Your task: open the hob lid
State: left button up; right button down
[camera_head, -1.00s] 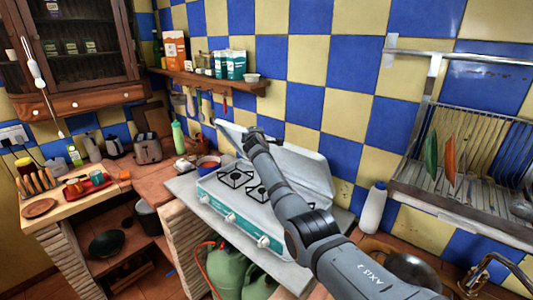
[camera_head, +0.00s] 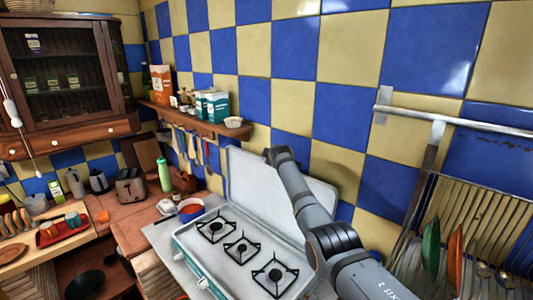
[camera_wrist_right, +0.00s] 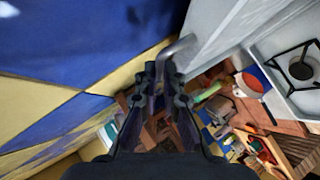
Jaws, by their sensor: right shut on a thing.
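The hob (camera_head: 190,256) is a white and teal unit with 3 black burner grates showing. Its white lid (camera_head: 246,178) stands raised at the back of the hob, near the tiled wall, with its inner face showing. My right arm crosses in front of the lid and hides part of it. In the right wrist view, my right gripper (camera_wrist_right: 163,75) is shut on a grey bar-like handle (camera_wrist_right: 181,46) at the edge of the lid (camera_wrist_right: 215,28). The fingertips are dark and blurred there. My left gripper is not in view.
A wall shelf (camera_head: 200,122) with packets and hanging utensils is left of the lid. A dish rack (camera_head: 480,220) with plates is at the right. A red-and-blue pot (camera_head: 191,208), a green bottle (camera_head: 164,175) and a toaster (camera_head: 131,187) stand on the left counter.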

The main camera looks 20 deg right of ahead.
jog(key=shift+w+r, duration=0.1)
jog(key=shift+r, duration=0.2)
jog(key=c, duration=1.6)
grip_release()
jog(key=shift+o, duration=0.6)
jog(key=shift+a, duration=0.1)
jog(key=shift+f, duration=0.1)
jog(key=v, duration=1.2)
